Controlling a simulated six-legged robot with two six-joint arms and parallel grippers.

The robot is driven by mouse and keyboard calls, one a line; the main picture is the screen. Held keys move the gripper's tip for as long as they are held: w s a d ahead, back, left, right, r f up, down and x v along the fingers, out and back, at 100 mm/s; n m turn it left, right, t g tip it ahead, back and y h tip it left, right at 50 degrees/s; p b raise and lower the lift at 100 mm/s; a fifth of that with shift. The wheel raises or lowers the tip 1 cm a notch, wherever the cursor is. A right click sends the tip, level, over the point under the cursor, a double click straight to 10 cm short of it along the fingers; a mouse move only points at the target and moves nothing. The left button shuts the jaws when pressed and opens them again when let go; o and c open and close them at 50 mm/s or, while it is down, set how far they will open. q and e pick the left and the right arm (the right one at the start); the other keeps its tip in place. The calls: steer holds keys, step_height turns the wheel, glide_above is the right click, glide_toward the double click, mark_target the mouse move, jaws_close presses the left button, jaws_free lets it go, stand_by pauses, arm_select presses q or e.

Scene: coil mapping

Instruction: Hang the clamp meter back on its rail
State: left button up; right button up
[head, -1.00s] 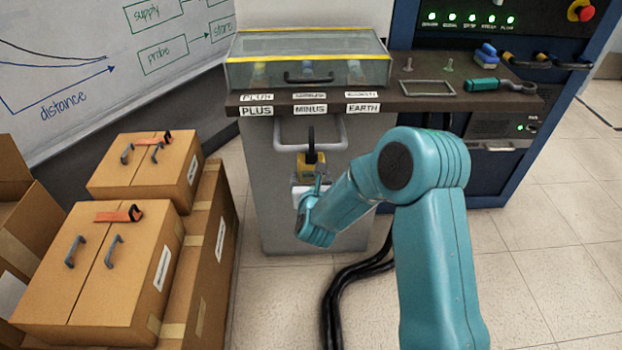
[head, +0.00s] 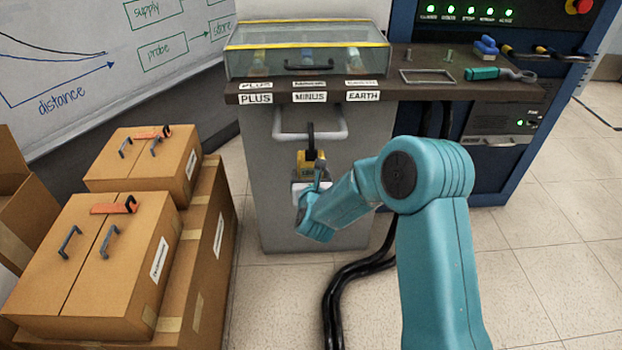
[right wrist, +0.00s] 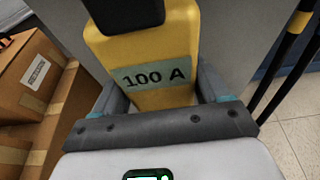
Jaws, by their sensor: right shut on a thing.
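The clamp meter (head: 311,160) has a yellow body and a black upright loop on top. My right gripper (head: 312,185) is shut on its lower body and holds it upright in front of the grey cabinet. In the right wrist view, the yellow body (right wrist: 150,45) with a "100 A" label stands between the two fingers. The rail (head: 288,134) is a pale bar on the cabinet front, under the bench edge. The black loop overlaps the bar in the head view; I cannot tell whether it is hooked over it or only in front. My left gripper is out of view.
A bench (head: 425,92) with PLUS, MINUS and EARTH labels overhangs the rail. A clear-lidded box (head: 305,65) and a teal-handled tool (head: 483,73) lie on it. Cardboard boxes (head: 95,260) stand at left. Black cables (head: 345,285) run across the floor.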

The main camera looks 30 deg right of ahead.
steer(key=o, duration=1.3)
steer(key=shift+c, duration=0.2)
steer(key=p+v, duration=0.2)
steer(key=v, duration=1.4)
steer(key=shift+r, duration=0.2)
